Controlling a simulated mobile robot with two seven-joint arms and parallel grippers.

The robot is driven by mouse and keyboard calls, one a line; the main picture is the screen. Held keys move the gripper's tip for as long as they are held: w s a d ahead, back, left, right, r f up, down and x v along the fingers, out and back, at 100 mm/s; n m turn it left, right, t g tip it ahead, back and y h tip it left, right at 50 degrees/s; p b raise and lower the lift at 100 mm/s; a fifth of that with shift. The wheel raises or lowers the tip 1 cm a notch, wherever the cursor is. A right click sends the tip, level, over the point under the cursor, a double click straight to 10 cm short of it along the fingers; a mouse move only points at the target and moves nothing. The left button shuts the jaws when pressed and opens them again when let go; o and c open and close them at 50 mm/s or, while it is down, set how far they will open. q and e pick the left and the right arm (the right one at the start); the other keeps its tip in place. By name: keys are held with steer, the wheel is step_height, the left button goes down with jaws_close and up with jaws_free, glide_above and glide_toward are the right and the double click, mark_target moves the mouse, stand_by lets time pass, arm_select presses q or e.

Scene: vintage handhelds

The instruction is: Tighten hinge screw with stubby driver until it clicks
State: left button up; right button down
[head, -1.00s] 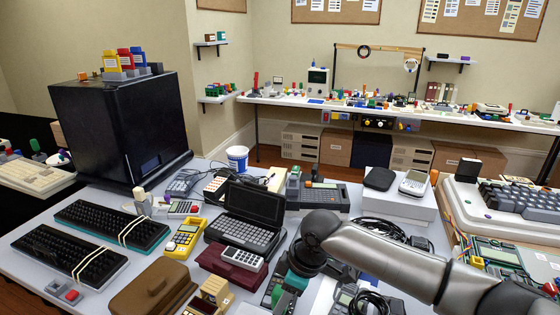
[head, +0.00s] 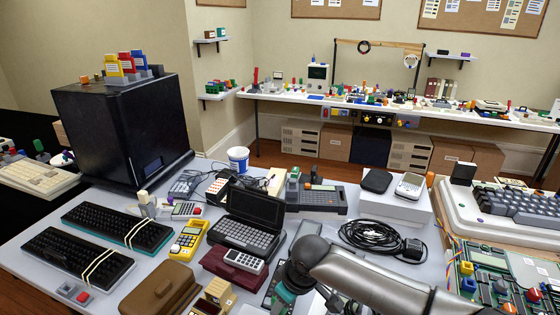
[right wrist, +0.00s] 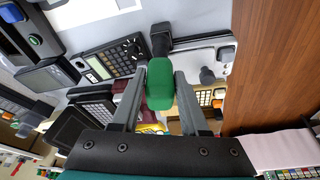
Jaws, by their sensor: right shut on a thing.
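My right gripper (right wrist: 160,82) is shut on the green handle of the stubby driver (right wrist: 159,88) in the right wrist view. An open black clamshell handheld (head: 247,222) stands at mid-table. I cannot make out the hinge screw in either view. My left gripper is not in view.
A maroon case (head: 235,268) and brown pouch (head: 160,288) lie at the front. A yellow handheld (head: 188,240) is left of the clamshell. A black cable coil (head: 372,236) lies right of centre. A circuit board (head: 520,272) sits at the right edge. The table is crowded.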

steer(key=shift+f, duration=0.1)
steer(key=shift+c, duration=1.7)
jaws_free()
steer(key=shift+c, duration=0.4)
step_height(320, 180, up, 6)
steer(key=p, duration=0.7)
steer(key=p+v, duration=0.2)
steer(key=v, duration=1.3)
